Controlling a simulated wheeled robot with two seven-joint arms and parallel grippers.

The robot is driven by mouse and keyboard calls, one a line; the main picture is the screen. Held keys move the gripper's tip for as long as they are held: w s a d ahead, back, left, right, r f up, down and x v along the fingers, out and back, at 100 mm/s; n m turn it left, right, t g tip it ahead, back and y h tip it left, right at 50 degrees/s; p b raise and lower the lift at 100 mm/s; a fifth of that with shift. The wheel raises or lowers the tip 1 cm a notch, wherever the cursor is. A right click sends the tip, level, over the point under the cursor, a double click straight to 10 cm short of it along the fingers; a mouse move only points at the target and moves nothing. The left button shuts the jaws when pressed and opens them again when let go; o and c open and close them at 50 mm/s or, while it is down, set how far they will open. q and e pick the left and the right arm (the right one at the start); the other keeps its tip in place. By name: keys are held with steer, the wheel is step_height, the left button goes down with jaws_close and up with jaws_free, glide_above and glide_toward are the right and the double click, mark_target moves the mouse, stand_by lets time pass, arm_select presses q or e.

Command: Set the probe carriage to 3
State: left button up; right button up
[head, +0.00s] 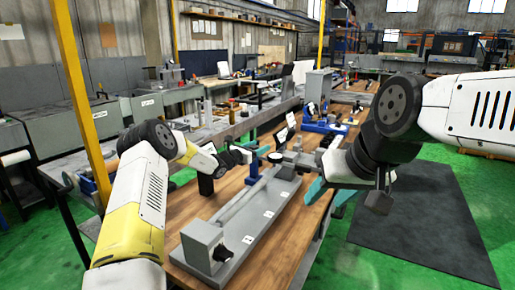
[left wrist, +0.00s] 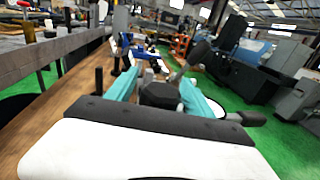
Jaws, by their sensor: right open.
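A long grey bench fixture (head: 238,232) lies on the wooden table, with a rod along it and several small white labels on its flat base, too small to read. A small dial (head: 275,157) and a blue upright (head: 252,170) stand near its far end. I cannot tell which part is the probe carriage. My left gripper (head: 257,148) is above the table near the blue upright. Its teal fingers (left wrist: 160,80) are apart in the left wrist view, with a dark block seen between them. My right gripper (head: 330,196) is open at the fixture's right side, partly hidden by its arm.
A blue device (head: 325,122) stands farther back on the table. A grey bench (head: 222,125) with small items runs along the left behind it. A yellow post (head: 80,90) rises at the left. A dark mat (head: 420,225) lies on the clear green floor at the right.

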arm_select(q)
steer(key=v, duration=0.7)
steer(key=shift+s+a, duration=0.25)
steer(key=shift+s, duration=0.05)
